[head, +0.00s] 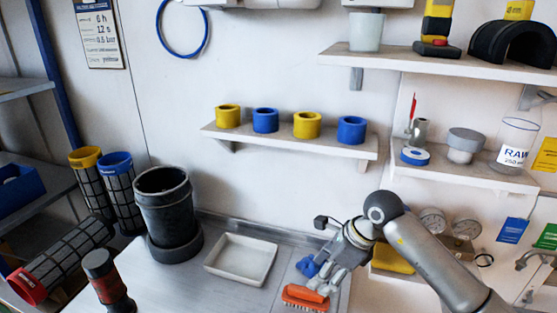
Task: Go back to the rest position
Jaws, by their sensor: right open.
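My right gripper (327,279) reaches in from the right, low over the bench (190,285), with its jaws open. Its fingers are just above and behind an orange brush (305,297) with pale bristles. I cannot tell whether they touch it. A crumpled blue item (308,266) lies beside the fingers on their left and is partly hidden. My left gripper is not in view.
A white tray (241,258) and a black cylindrical vessel (165,210) stand left of the gripper. A black and red cylinder (107,280) stands at the front left. A wall shelf (290,139) with yellow and blue rings hangs above. Gauges (433,221) sit behind my right arm.

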